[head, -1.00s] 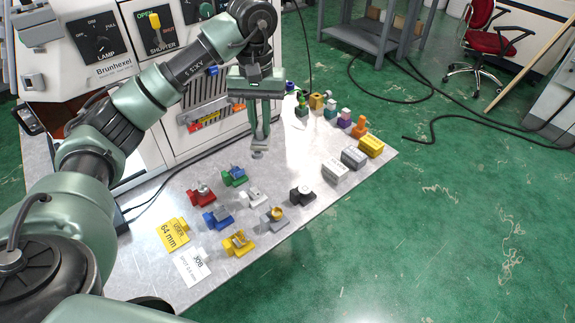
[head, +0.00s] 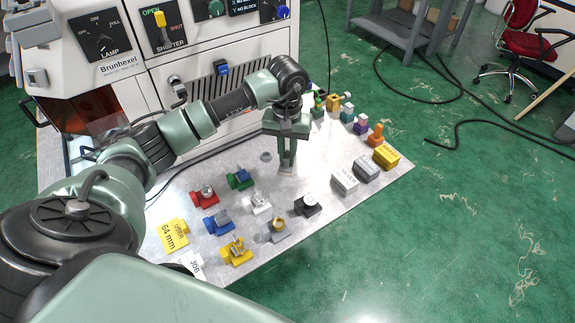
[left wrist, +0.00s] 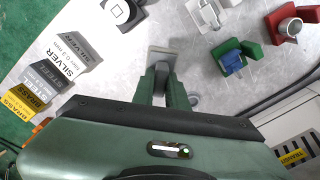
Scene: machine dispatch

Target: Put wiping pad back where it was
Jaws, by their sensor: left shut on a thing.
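My left gripper (head: 287,155) points down over the middle of the metal table. It is shut on a small grey piece (head: 287,168), which I take to be the wiping pad. In the left wrist view the pad (left wrist: 163,56) shows as a flat grey-beige slab with a darker part between the fingertips (left wrist: 164,80). The fingers partly hide it. I cannot tell whether it touches the table. A small grey ring (head: 266,156) lies on the table just left of the gripper. My right gripper is not in view.
Red (head: 205,197), green (head: 240,179), blue (head: 218,221), white (head: 259,203) and black (head: 307,205) holders stand in front. White, grey and yellow blocks (head: 386,157) line the right edge. Small coloured pieces (head: 361,124) stand at the back right. The machine (head: 120,75) rises behind.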

